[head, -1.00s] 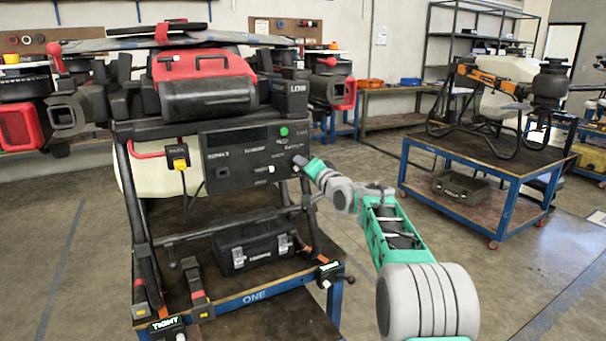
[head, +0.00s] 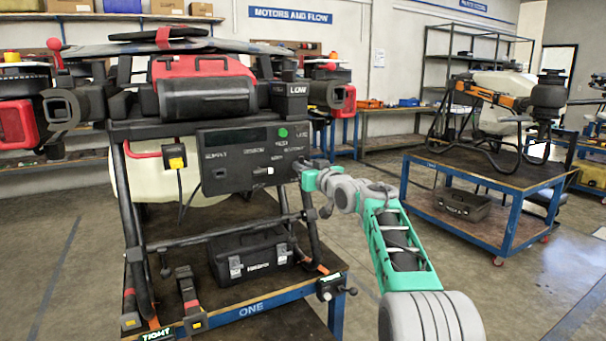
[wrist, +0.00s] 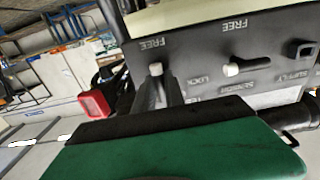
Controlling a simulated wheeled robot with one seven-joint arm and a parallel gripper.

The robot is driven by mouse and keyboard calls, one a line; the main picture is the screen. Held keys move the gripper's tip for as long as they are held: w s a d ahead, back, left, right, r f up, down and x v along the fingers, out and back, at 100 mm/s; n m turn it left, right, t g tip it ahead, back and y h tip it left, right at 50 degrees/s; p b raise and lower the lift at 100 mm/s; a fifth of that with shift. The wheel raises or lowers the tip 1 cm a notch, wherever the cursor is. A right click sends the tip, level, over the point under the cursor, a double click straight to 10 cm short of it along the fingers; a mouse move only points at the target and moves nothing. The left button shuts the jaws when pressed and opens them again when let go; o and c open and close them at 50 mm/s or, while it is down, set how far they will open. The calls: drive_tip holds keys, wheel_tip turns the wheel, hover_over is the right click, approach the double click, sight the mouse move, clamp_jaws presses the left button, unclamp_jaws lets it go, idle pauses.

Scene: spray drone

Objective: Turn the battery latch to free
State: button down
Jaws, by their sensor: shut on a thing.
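The dark control panel (head: 245,158) is on the front of the drone's frame. In the wrist view the panel (wrist: 200,55) shows tilted, with its lettering upside down, two FREE marks and a LOCK mark. A latch with a pale knob (wrist: 156,69) sits between my gripper's dark fingers (wrist: 160,88), under one FREE mark. I take it for the battery latch, though I cannot read its name. My gripper (head: 299,165) is shut on it at the panel's right end; it hides the latch in the head view. A second white latch (wrist: 234,69) stands beside it, clear of the fingers.
A black case (head: 250,258) lies on the blue-framed trolley (head: 250,310) below the panel. The drone's frame leg (head: 308,225) runs down close to my gripper. Another trolley (head: 480,180) stands at the right, with open floor between.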

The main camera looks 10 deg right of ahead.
drive_tip(key=shift+n+b, duration=0.45)
drive_tip(key=shift+n, duration=0.65)
drive_tip(key=c, duration=1.5)
unclamp_jaws()
drive_tip(key=shift+o, duration=0.2)
drive_tip(key=shift+s, duration=0.1)
